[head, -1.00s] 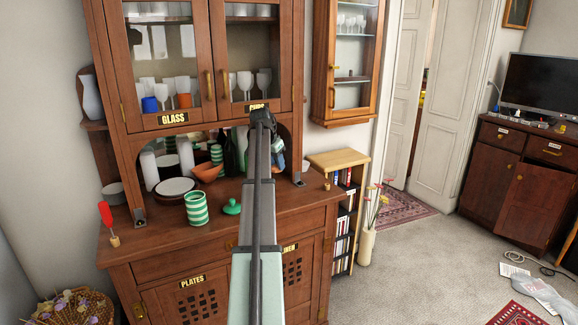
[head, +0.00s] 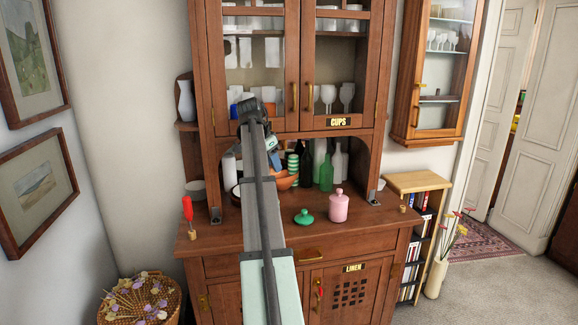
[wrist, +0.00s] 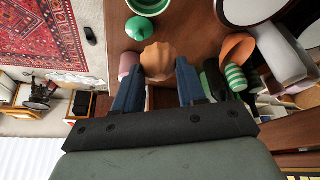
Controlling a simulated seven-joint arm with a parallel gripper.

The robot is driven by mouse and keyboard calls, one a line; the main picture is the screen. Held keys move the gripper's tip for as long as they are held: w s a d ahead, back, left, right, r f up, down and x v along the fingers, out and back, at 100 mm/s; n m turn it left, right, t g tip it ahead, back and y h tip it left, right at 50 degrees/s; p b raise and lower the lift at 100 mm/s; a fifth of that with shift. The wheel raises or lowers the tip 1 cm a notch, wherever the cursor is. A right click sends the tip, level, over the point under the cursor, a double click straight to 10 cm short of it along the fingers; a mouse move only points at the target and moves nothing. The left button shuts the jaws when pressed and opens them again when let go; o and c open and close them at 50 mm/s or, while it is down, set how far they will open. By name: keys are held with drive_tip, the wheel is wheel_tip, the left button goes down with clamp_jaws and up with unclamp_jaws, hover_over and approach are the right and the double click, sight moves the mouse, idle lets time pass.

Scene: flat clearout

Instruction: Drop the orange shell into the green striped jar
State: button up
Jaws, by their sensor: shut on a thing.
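In the wrist view, my gripper (wrist: 157,72) is shut on the orange shell (wrist: 160,56), a tan-orange ribbed piece between the two blue fingers, over the brown counter. The green striped jar (wrist: 148,5) is at the top edge of the wrist view, cut off by the frame and apart from the shell. Its green lid (wrist: 140,28) lies on the counter beside it. In the head view, the lid (head: 304,218) shows right of my arm. There the jar is hidden behind my arm, and I cannot make out the shell near my gripper (head: 272,152).
A pink lidded jar (head: 338,207) stands right of the lid. Green bottles (head: 326,172), an orange bowl (head: 285,181) and a striped cup (head: 293,168) fill the alcove. A red-handled tool (head: 188,209) stands at the counter's left.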

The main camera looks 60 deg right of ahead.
drive_tip(key=shift+w+a, duration=0.2)
drive_tip(key=shift+a, duration=0.1)
wheel_tip(320, 180, down, 6)
drive_tip(key=shift+r, duration=0.1)
idle(0.4)
drive_tip(key=o, duration=1.1)
drive_tip(key=v, duration=1.3)
drive_tip(key=shift+a+r, duration=0.2)
drive_tip(key=shift+r, duration=0.2)
drive_tip(key=shift+w, duration=0.1)
